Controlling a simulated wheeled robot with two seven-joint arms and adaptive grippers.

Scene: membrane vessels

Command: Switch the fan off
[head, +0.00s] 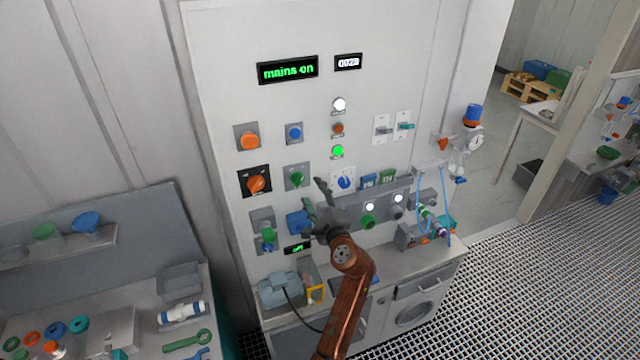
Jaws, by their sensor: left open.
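An upright white panel carries many controls, and I cannot tell which one belongs to the fan. They include an orange button (249,141), a blue button (294,133), an orange rotary knob (257,184), a green knob (296,178) and a blue-pointered dial (344,182). Two small levers (404,126) sit at upper right. A round, grille-like opening (415,313) is in the cabinet below; I cannot tell if it is the fan. My left gripper (324,198) is open and empty in front of the panel, below the dial, and hides part of the lower controls. My right gripper is not in view.
A green-lit display (288,70) reads "mains on"; a white lamp (339,104) and a green lamp (338,151) are lit. A grey-blue motor-like body (281,289) stands on the ledge. Tubing and fittings (432,222) crowd the right. A bench with rings and tools is at left.

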